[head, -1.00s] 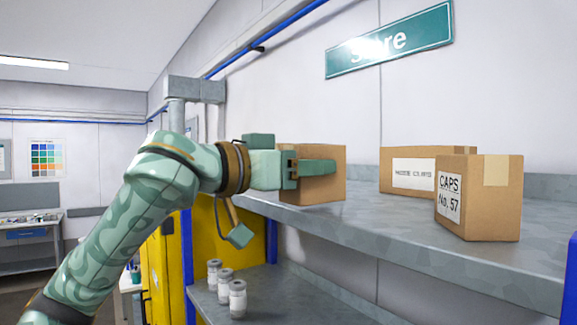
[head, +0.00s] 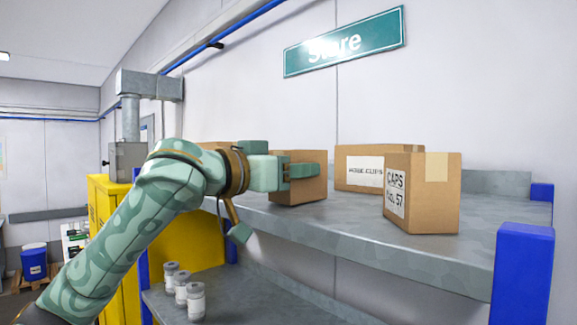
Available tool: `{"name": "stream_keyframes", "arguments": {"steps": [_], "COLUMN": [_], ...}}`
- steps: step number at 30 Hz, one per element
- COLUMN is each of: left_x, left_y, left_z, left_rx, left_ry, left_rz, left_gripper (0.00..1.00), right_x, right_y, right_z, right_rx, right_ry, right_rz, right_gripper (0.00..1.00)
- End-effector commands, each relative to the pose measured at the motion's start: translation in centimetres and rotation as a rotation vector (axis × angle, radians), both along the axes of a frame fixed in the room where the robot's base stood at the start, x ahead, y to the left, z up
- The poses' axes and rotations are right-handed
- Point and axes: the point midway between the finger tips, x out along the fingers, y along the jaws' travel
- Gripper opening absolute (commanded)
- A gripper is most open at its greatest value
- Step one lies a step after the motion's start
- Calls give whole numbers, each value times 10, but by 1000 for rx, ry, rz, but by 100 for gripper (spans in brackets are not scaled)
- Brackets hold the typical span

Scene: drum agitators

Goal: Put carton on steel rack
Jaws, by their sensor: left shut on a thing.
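A plain brown carton (head: 308,189) is at the upper shelf of the steel rack (head: 345,222), left of the labelled cartons. My left gripper (head: 303,170) is shut on this carton, with a green finger across its near face. The carton looks upright, its lower edge at the shelf surface; I cannot tell whether it rests there or hangs just above. The gripper hides its left part. My right gripper is not in view.
A "CAPS No. 57" carton (head: 437,200) and a "NOZZLE CLIPS" carton (head: 360,172) stand to the right. Another carton (head: 217,145) shows behind my arm. White jars (head: 195,300) stand on the lower shelf. Blue rack posts (head: 522,270) rise at the right.

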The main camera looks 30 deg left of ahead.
Motion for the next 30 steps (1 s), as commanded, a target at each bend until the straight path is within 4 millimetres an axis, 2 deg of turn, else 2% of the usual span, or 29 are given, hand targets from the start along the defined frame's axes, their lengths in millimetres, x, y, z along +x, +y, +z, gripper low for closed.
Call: {"name": "stream_keyframes", "arguments": {"steps": [8,9,11,22,26,30], "left_x": [0,0,0,-6,-27,-63], "left_y": [0,0,0,3,11,24], "left_z": [0,0,0,-1,-4,-4], "left_rx": [-1,-1,-1,0,2,2], "left_ry": [-1,-1,-1,0,-3,-4], "left_rz": [0,0,0,2,3,5], "left_gripper": [23,61,75,75,75,75], "right_x": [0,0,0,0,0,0], "right_y": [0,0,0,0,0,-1], "right_z": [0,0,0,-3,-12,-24], "right_rx": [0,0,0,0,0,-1], "right_ry": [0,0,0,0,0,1], "right_rz": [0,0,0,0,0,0], "right_gripper": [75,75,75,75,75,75]}}
